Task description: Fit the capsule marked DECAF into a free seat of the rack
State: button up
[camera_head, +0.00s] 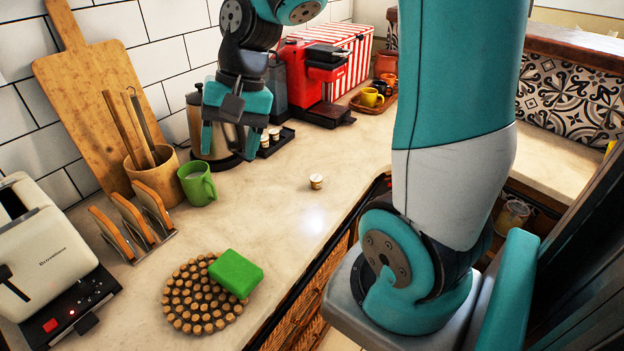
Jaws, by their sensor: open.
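A small capsule (316,181) with a pale lid and brown body stands alone on the open counter. Its marking is too small to read. A dark rack (285,139) sits behind my gripper, beside the red coffee machine, with small pale-topped capsules (274,134) in it. My gripper partly hides the rack, and I cannot tell which seats are free. My gripper (230,148) is open, fingers pointing down, in front of the steel canister and to the left of the lone capsule. Nothing shows between its fingers.
A steel canister (222,135), green mug (197,184), utensil pot (152,176) and toast rack (138,224) stand at left. A green sponge (236,272) lies on a round trivet (190,312) in front. The red coffee machine (312,78) stands behind. Counter around the lone capsule is clear.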

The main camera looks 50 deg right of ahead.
jog(key=w+d+f+m, duration=0.25)
jog(key=d+m, duration=0.65)
jog(key=d, duration=0.6)
jog(key=m+t, duration=0.2)
jog(key=m, duration=0.7)
send_near(315, 178)
jog(key=p+x, duration=0.2)
jog(key=x, duration=0.2)
jog(key=shift+f, duration=0.25)
jog(key=shift+p+x, duration=0.8)
jog(key=shift+x, duration=2.1)
jog(key=c, duration=0.9)
